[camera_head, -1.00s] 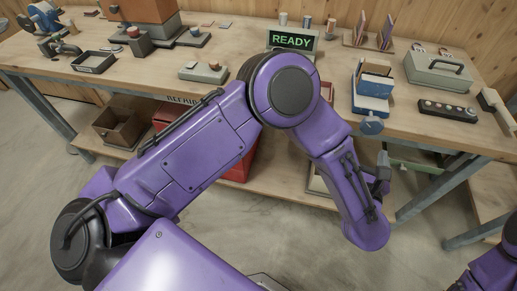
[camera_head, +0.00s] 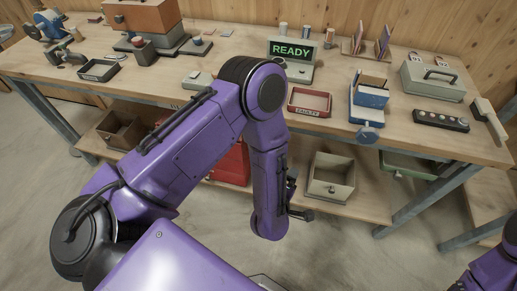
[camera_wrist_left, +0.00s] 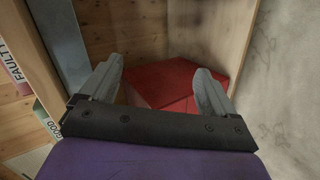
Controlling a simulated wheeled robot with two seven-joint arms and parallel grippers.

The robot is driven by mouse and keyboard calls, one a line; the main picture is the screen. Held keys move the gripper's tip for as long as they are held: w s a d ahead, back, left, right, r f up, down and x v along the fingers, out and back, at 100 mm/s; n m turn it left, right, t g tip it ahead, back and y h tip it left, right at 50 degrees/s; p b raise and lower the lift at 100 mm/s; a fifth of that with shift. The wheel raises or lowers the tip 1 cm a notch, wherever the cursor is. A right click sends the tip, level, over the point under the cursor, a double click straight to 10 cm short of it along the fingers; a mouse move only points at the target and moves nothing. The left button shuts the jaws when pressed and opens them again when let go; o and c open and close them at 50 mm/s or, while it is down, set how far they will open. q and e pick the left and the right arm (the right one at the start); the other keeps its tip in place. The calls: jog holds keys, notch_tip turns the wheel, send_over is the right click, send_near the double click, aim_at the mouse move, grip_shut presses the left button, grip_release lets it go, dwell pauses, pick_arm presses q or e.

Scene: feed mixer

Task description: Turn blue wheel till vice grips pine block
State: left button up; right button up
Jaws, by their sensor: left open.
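The blue vice (camera_head: 371,113) stands at the front edge of the workbench, right of centre in the head view. The pine block (camera_head: 372,81) sits at its top, between the jaws; whether the jaws touch it I cannot tell. The blue wheel (camera_head: 367,135) is on the vice's front, at the bench edge. My left gripper (camera_head: 304,214) hangs below the bench top, left of and lower than the wheel, apart from it. In the left wrist view my left gripper (camera_wrist_left: 158,88) is open with nothing between its fingers. My right gripper is out of view.
A red FAULTY tray (camera_head: 310,112) lies left of the vice, with a READY screen (camera_head: 291,51) behind. A black button box (camera_head: 441,120) is to the right. A beige bin (camera_head: 330,188) is on the lower shelf. A red box (camera_wrist_left: 160,82) shows beyond my left fingers.

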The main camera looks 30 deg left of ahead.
pick_arm(q)
jog(key=s+a+f+m+g+p, duration=0.1)
jog(key=s+a+f+m+g, duration=0.2)
jog(key=s+a, duration=0.3)
jog(key=shift+s+a+f+m, duration=0.2)
jog(key=shift+s+m, duration=0.3)
jog(key=shift+m, duration=0.4)
